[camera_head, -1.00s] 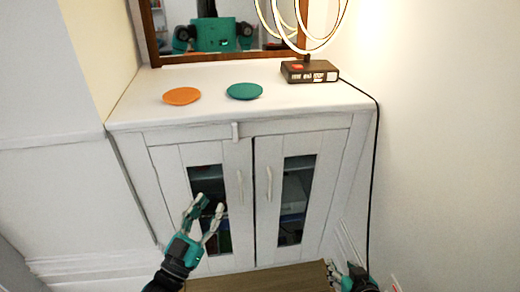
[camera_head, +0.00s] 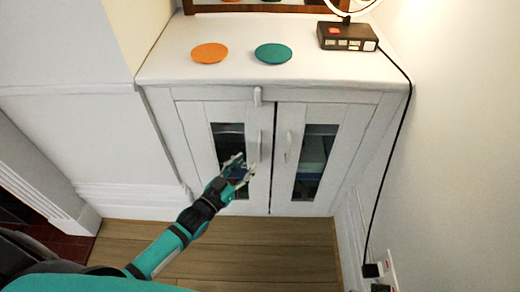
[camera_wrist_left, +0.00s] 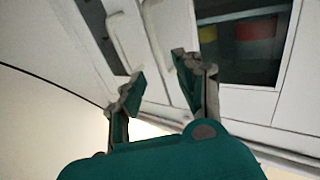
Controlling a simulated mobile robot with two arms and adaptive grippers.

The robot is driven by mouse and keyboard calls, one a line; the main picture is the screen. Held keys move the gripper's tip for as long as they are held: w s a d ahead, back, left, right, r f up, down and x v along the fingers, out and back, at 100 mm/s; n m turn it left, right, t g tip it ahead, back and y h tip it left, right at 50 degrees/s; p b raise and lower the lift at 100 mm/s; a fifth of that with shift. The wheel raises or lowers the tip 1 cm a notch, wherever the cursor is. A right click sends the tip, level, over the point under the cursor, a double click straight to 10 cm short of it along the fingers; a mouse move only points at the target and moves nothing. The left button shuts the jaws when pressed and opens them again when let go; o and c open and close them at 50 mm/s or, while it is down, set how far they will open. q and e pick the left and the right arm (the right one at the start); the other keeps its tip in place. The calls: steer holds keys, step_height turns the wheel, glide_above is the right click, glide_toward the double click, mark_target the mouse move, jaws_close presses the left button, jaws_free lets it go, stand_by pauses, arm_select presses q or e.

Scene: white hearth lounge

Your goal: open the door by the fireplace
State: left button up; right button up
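A white cabinet stands against the wall with two doors, each with a dark glass pane and a pale upright handle. Both the left door (camera_head: 196,140) and the right door (camera_head: 327,197) look closed. My left gripper (camera_head: 245,166) is open and empty, in front of the left door's pane, just left of and below the lower end of its handle (camera_head: 260,147). In the left wrist view, the spread fingers of my left gripper (camera_wrist_left: 160,85) face the handles, with that handle (camera_wrist_left: 154,35) beyond the gap. Contact cannot be told. My right gripper is not in view.
An orange disc (camera_head: 209,53) and a green disc (camera_head: 273,53) lie on the cabinet top (camera_head: 170,68), near a lamp base (camera_head: 347,36). A black cable (camera_head: 397,130) runs down the right wall to a socket. Wooden floor (camera_head: 270,250) is clear before the cabinet. Dark red flooring (camera_head: 50,236) shows at left.

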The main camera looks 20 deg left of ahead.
mark_target(259, 150)
arm_select(q)
steer(key=b+x, duration=0.1)
steer(key=x, duration=0.5)
steer(key=shift+w, duration=0.3)
steer(key=shift+x, duration=0.8)
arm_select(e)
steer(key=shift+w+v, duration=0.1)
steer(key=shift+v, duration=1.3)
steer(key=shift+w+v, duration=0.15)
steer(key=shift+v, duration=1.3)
arm_select(q)
jaws_close()
